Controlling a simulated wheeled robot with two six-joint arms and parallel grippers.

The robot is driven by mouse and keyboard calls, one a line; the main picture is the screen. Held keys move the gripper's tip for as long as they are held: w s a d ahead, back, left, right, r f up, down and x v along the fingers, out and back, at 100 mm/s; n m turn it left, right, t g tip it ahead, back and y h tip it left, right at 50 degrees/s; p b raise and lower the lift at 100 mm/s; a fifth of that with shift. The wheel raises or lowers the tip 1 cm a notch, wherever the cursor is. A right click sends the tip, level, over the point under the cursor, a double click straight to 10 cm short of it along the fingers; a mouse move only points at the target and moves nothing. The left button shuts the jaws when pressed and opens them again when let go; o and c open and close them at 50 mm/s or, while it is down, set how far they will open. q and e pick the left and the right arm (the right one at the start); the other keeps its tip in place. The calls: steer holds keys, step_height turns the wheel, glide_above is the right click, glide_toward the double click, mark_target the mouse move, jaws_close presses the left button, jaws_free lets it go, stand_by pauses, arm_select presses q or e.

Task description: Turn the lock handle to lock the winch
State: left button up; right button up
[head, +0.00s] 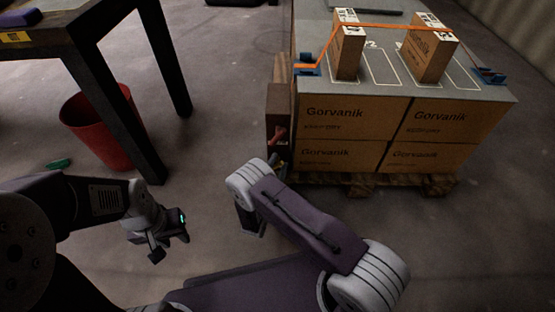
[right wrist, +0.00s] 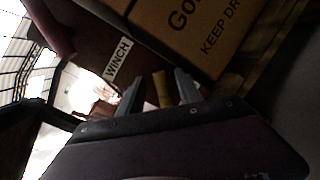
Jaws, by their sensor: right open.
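The winch is a dark brown box (head: 279,105) on the left side of the loaded pallet. Its white WINCH label (right wrist: 118,58) shows in the right wrist view. A red part (head: 277,134) sits low on the winch. A yellow handle-like piece (right wrist: 163,90), likely the lock handle, stands between the two grey fingers of my right gripper (right wrist: 160,92). The fingers are open around it, and I cannot tell whether they touch it. In the head view my right wrist mostly hides that gripper. My left gripper (head: 170,240) hangs over bare floor, away from the winch.
Cartons (head: 345,118) marked Gorvanik stand on a wooden pallet (head: 420,185) right of the winch. An orange strap (head: 390,27) crosses the top boxes. A dark table (head: 95,70) and a red bin (head: 90,130) stand at left. Floor between table and pallet is clear.

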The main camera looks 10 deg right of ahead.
jaws_close()
steer(key=shift+r+m+p, duration=0.15)
steer(key=shift+m+p, duration=0.35)
steer(key=shift+p, duration=0.25)
steer(key=m+y+p, duration=0.1)
steer(key=m+p, duration=0.2)
steer(key=p, duration=0.1)
steer(key=m+y+p, duration=0.1)
steer(key=m+p, duration=0.3)
steer(key=p, duration=0.1)
steer(key=m+g+y+p, duration=0.1)
steer(key=m+y+p, duration=0.1)
steer(key=p, duration=0.3)
steer(key=shift+s+d+f+m, duration=0.1)
steer(key=shift+d+f+m, duration=0.15)
steer(key=shift+m, duration=0.65)
steer(key=shift+f+m+y+p, duration=0.3)
steer(key=shift+m+y+p, duration=0.5)
steer(key=shift+m+p, duration=0.65)
steer(key=shift+a, duration=0.1)
jaws_free()
